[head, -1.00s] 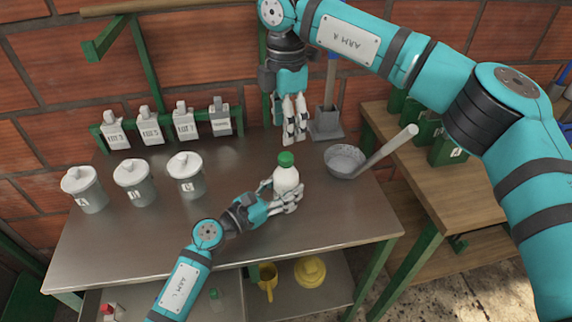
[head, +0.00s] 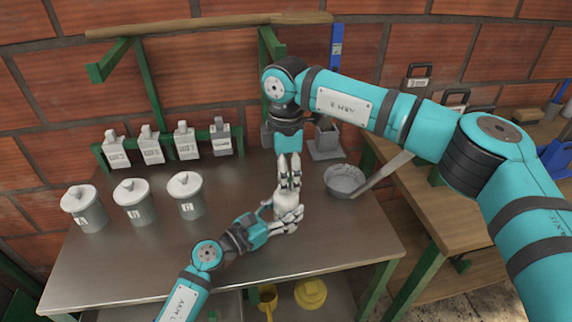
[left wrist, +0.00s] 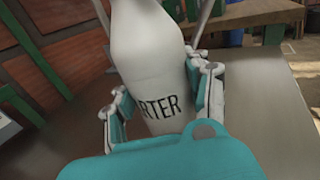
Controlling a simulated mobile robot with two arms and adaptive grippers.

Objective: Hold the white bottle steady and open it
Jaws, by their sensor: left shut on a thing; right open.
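The white bottle (head: 287,201) stands upright on the metal table, toward its right side. My left gripper (head: 280,216) is shut around the bottle's body from the front. In the left wrist view the bottle (left wrist: 158,75) fills the middle, with dark letters "RTER" on it, between the fingers of my left gripper (left wrist: 163,105). My right gripper (head: 289,180) points down right above the bottle, its fingers open at the bottle's top. The green cap is hidden behind these fingers in the head view and lies outside the left wrist view.
A grey bowl (head: 346,181) with a long-handled tool stands just right of the bottle. Several lidded grey jars (head: 134,204) stand at the left, and several labelled grey bottles (head: 184,145) stand at the back. The table's front middle (head: 140,265) is clear.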

